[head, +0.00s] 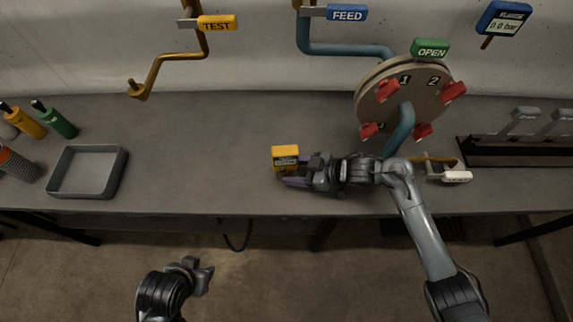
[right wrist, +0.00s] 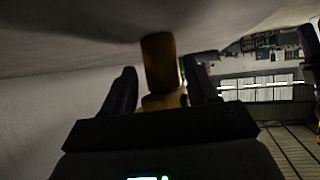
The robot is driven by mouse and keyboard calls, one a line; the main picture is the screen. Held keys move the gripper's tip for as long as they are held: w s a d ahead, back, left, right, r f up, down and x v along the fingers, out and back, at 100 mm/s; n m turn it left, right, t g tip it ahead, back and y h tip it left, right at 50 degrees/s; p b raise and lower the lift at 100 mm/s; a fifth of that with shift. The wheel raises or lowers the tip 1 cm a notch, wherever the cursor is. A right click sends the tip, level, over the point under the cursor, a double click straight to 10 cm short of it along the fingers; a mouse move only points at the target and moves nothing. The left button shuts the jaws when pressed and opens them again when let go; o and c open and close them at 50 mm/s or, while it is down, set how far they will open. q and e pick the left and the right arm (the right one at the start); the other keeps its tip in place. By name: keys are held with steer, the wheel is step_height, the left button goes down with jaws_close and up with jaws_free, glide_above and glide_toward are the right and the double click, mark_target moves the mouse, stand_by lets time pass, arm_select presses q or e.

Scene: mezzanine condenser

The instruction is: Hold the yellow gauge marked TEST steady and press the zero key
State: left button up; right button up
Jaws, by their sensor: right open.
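A small yellow gauge (head: 285,152) with a grey display stands on the grey bench near its front edge. Its lettering and keys are too small to read. My right gripper (head: 292,171) is open at the gauge, coming in from the right. In the right wrist view the yellow gauge (right wrist: 161,65) shows between the two dark fingers, with gaps on both sides. A yellow TEST tag (head: 217,23) sits on the ochre pipe at the back. My left gripper (head: 204,271) is low in front of the bench, away from the gauge; its finger gap is unclear.
A round disc with red clamps (head: 388,90) and a green OPEN tag (head: 430,49) rises behind my right arm. A white-tagged fitting (head: 457,177) lies right.

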arm_select(q)
steer(key=shift+f, duration=0.2)
arm_select(e)
steer(key=shift+x, duration=0.9)
steer(key=c, duration=0.6)
arm_select(q)
jaws_close()
stand_by(0.4)
stand_by(1.2)
